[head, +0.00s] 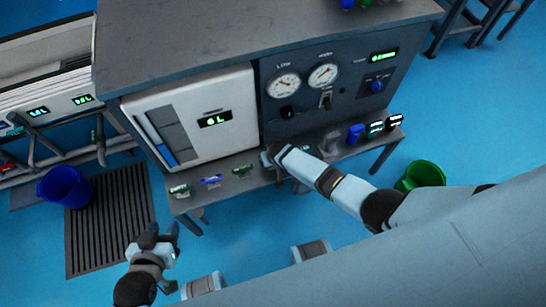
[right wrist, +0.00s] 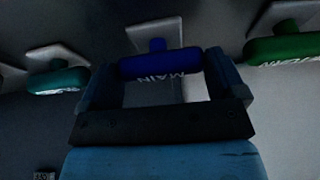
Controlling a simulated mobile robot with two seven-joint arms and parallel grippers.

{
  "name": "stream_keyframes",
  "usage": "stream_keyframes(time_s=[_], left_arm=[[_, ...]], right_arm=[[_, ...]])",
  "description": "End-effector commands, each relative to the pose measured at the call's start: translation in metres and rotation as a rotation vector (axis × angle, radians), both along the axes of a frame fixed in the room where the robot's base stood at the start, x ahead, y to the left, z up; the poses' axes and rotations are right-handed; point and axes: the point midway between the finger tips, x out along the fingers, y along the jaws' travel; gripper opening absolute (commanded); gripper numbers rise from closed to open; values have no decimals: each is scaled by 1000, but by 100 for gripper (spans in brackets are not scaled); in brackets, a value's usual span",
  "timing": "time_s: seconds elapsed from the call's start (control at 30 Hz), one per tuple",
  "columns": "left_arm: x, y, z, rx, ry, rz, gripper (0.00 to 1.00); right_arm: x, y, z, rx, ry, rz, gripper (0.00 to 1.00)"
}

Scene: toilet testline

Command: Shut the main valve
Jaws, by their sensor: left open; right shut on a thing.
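The main valve's blue handle (right wrist: 158,63), marked MAIN, lies between the two fingers of my right gripper (right wrist: 163,78) in the right wrist view. The right gripper is shut on this handle. In the head view the right gripper (head: 270,157) is at the front of the bench, and its arm hides the handle there. My left gripper (head: 161,236) is open and empty, above the floor at the lower left, well away from the valves.
Beside the main handle are a teal handle (right wrist: 58,82) and a green handle (right wrist: 285,47). A white 6 L tank (head: 190,118) and a gauge panel (head: 330,90) stand behind. A blue bucket (head: 64,187) and green bucket (head: 424,174) stand on the floor.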

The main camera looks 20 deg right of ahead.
Motion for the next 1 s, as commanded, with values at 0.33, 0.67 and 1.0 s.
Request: stream_keyframes(time_s=[0.33, 0.67, 1.0], left_arm=[[0, 0, -1, 1, 3, 1, 43], [1, 0, 2, 0, -3, 1, 43], [-1, 1, 19, -9, 18, 8, 43]], right_arm=[[0, 0, 0, 0, 1, -5, 66], [0, 0, 0, 0, 0, -5, 100], [-18, 0, 48, 3, -1, -4, 100]])
